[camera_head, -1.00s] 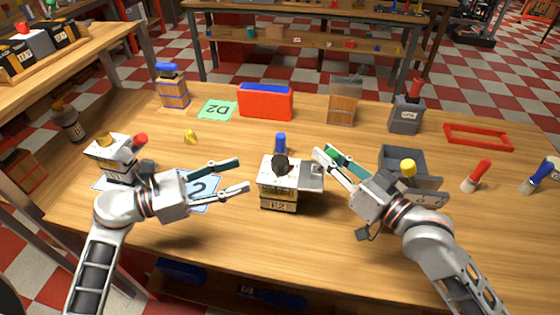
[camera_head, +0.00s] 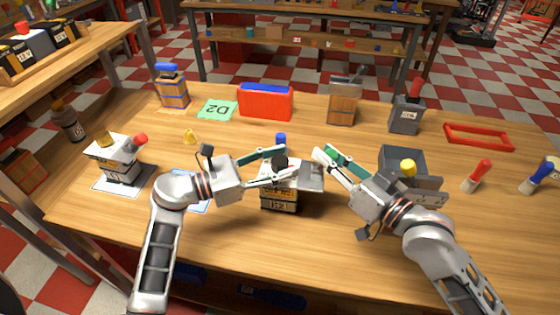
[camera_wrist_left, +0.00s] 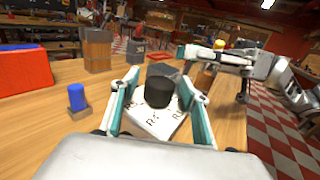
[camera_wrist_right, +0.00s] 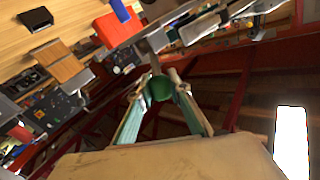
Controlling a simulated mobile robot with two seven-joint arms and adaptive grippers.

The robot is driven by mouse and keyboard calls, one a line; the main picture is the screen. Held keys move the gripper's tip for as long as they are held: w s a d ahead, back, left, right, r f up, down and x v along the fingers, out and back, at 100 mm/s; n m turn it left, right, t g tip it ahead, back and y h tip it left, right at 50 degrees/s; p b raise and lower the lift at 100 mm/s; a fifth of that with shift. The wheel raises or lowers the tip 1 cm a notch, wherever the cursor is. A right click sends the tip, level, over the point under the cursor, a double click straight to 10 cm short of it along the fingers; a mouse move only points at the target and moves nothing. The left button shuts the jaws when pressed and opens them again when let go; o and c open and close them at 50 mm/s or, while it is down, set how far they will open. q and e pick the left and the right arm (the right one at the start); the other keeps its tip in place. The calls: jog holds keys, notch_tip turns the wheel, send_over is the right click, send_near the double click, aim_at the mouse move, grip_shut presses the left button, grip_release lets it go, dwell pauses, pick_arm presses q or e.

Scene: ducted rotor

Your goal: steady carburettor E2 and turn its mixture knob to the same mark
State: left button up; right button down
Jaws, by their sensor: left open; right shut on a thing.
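Carburettor E2 (camera_head: 279,199) stands upright on the bench, with a white top and a grey plate (camera_head: 312,178) on its right. Its black mixture knob (camera_wrist_left: 158,88) rises from the lettered white top (camera_wrist_left: 152,122). My left gripper (camera_wrist_left: 160,76) is open, with its fingers on either side of the knob. Whether they touch it I cannot tell. My right gripper (camera_head: 323,154) is at the carburettor's right. In the right wrist view it is shut on a round green grip (camera_wrist_right: 160,89) at the end of a grey rod; the head view hides this grip.
Another carburettor (camera_head: 119,163) with a brass knob and red handle stands at left. A blue-capped piece (camera_head: 281,141) is just behind E2. A grey box (camera_head: 404,163) stands close by my right gripper. A red box (camera_head: 265,103) stands behind. The front of the bench (camera_head: 330,240) is clear.

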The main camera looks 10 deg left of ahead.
pick_arm(q)
jog(key=c, duration=1.1)
